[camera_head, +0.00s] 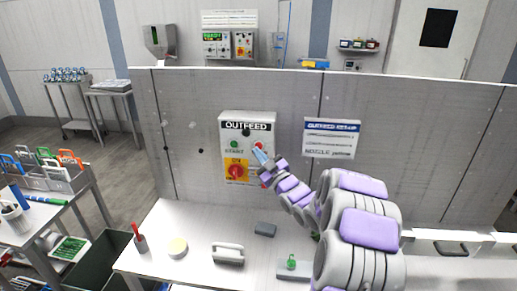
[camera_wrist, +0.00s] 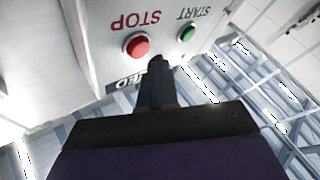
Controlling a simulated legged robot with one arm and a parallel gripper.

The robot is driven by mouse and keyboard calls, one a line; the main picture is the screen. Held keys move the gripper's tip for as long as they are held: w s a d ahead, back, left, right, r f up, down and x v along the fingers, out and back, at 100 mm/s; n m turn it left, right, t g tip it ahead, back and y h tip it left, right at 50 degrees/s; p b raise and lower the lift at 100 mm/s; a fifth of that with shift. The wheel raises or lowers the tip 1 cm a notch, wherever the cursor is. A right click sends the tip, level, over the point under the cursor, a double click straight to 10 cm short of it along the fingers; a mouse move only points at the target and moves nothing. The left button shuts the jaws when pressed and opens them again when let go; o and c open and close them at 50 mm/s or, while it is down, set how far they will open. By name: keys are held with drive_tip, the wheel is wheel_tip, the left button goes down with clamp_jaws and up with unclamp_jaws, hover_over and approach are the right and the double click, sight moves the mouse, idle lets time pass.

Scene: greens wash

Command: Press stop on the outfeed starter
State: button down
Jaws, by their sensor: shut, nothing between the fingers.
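The outfeed starter (camera_head: 248,124) is a pale box on the grey panel, labelled OUTFEED. Its round red STOP button (camera_head: 259,146) is at the upper right, partly hidden behind my gripper. The green START button (camera_head: 234,144) is to its left. The wrist view shows the box upside down, with the red STOP button (camera_wrist: 137,46) and green START button (camera_wrist: 187,33). My gripper (camera_head: 257,153) is shut and empty. In the wrist view its fingertips (camera_wrist: 157,62) appear beside STOP, toward the START side. I see no clear contact with the button.
A red rotary switch on a yellow plate (camera_head: 236,171) sits below START. A blue-and-white sign (camera_head: 332,138) is right of the box.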

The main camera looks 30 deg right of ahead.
drive_tip(key=s+a+b, duration=0.1)
drive_tip(key=s, duration=0.1)
drive_tip(key=s+a+b, duration=0.1)
drive_tip(key=s, duration=0.1)
drive_tip(key=shift+a, duration=0.35)
idle(0.6)
drive_tip(key=s+a+f+m+g+h, duration=0.2)
drive_tip(key=s+a+f+g+h, duration=0.15)
drive_tip(key=s+g, duration=0.3)
drive_tip(key=s+a+f+m+g+h, duration=0.2)
drive_tip(key=s+a+f+m+g, duration=0.1)
drive_tip(key=s+a+f+g, duration=0.25)
drive_tip(key=s+a+g, duration=0.3)
drive_tip(key=s, duration=0.9)
drive_tip(key=s+a+m+g+y, duration=0.1)
drive_tip(key=s+a+g, duration=0.2)
drive_tip(key=s, duration=0.8)
drive_tip(key=s+a+m+g+y, duration=0.1)
drive_tip(key=s+a+g, duration=0.3)
drive_tip(key=s, duration=0.8)
drive_tip(key=shift+s+f+g, duration=0.3)
drive_tip(key=shift+f+g, duration=0.15)
drive_tip(key=shift+g, duration=0.05)
